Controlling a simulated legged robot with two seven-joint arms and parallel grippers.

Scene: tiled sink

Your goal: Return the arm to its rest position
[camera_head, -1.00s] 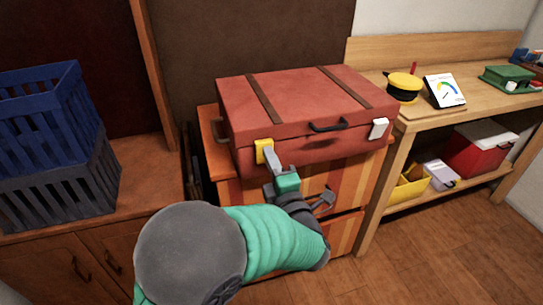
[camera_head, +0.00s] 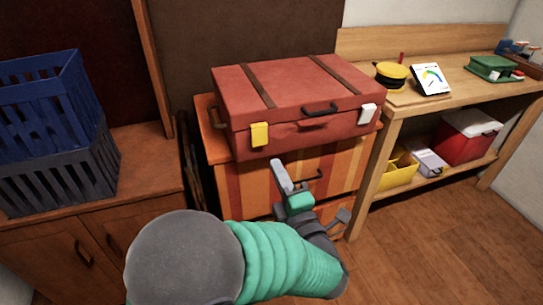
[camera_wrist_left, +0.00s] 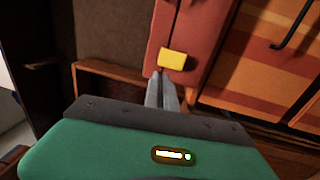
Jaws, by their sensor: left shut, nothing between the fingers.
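My left arm reaches in from the bottom of the head view, with a grey shoulder and teal sleeve. My left gripper (camera_head: 277,168) is shut and empty, in front of the striped orange drawer cabinet and below the suitcase. It also shows in the left wrist view (camera_wrist_left: 162,80), its fingers together and pointing toward a yellow latch. The red suitcase (camera_head: 292,92) lies closed on the cabinet. Its yellow latch (camera_head: 260,134) is at the front left and its white latch (camera_head: 367,113) at the front right. The gripper is apart from the yellow latch. My right gripper is not in view.
The striped drawer cabinet (camera_head: 245,182) stands close behind my gripper. Blue and grey crates (camera_head: 40,100) stand on a wooden cabinet at left. A wooden workbench (camera_head: 400,105) at right holds a yellow cap (camera_head: 391,77) and a gauge card (camera_head: 431,79). The floor at lower right is clear.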

